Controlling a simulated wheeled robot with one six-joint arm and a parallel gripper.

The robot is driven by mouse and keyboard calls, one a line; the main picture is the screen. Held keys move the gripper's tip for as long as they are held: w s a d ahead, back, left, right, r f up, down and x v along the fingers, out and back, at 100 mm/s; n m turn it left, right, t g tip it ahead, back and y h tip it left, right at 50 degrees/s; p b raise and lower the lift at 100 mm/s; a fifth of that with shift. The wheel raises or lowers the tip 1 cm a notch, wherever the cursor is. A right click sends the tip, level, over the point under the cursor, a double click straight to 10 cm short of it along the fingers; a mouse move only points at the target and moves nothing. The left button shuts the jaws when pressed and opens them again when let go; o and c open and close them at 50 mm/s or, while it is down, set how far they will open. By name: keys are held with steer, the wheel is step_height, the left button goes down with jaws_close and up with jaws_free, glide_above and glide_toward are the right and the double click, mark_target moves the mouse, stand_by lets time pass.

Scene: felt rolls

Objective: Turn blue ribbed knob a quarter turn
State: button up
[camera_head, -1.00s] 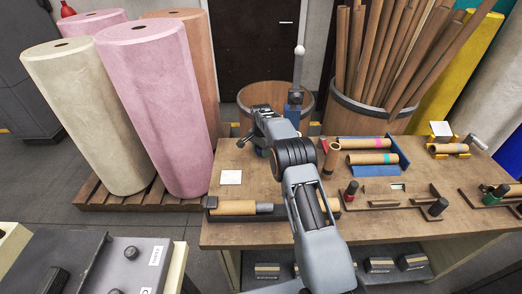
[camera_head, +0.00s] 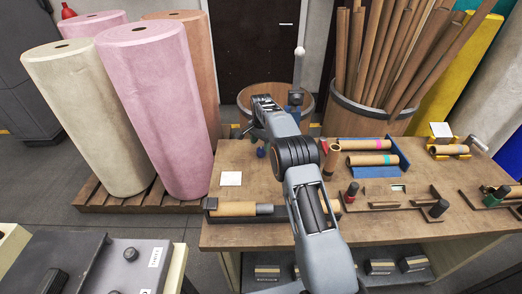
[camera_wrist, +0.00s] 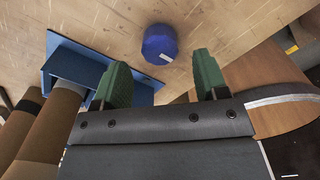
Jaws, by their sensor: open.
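The blue knob (camera_wrist: 160,44) stands on the wooden table top, seen from above in the wrist view. It has a short white mark near its lower right edge. In the head view the knob (camera_head: 261,152) shows small beside my arm at the table's far left part. My gripper (camera_wrist: 162,76) is open, with its two green fingers spread and nothing between them. The knob lies ahead of the fingertips in the wrist view, roughly centred between them and apart from both. In the head view my arm hides most of the gripper and its fingertips.
A blue rack (camera_wrist: 75,65) with brown rolls is close to the left finger in the wrist view. A wooden barrel (camera_wrist: 262,82) stands at the right. A white card (camera_head: 231,178) and a roll in a dark holder (camera_head: 238,208) lie on the table's left side.

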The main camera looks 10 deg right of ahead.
mark_target(261, 149)
step_height(261, 149, up, 9)
steer(key=shift+p, duration=0.45)
steer(key=shift+r, duration=0.1)
step_height(261, 149, down, 3)
steer(key=shift+f+n, duration=0.1)
steer(key=shift+n, duration=1.1)
steer(key=s+r+n+t, duration=0.1)
steer(key=s+r+n, duration=0.1)
steer(key=s, duration=1)
steer(key=s+r+n+t, duration=0.1)
steer(key=s+r+n, duration=0.2)
steer(key=s, duration=1)
steer(key=s+r+n+t, duration=0.1)
steer(key=s+r+n, duration=0.1)
steer(key=s, duration=1)
steer(key=shift+s+a+r+n+t, duration=0.2)
steer(key=shift+s+r+n+t, duration=0.15)
steer(key=shift+n, duration=0.45)
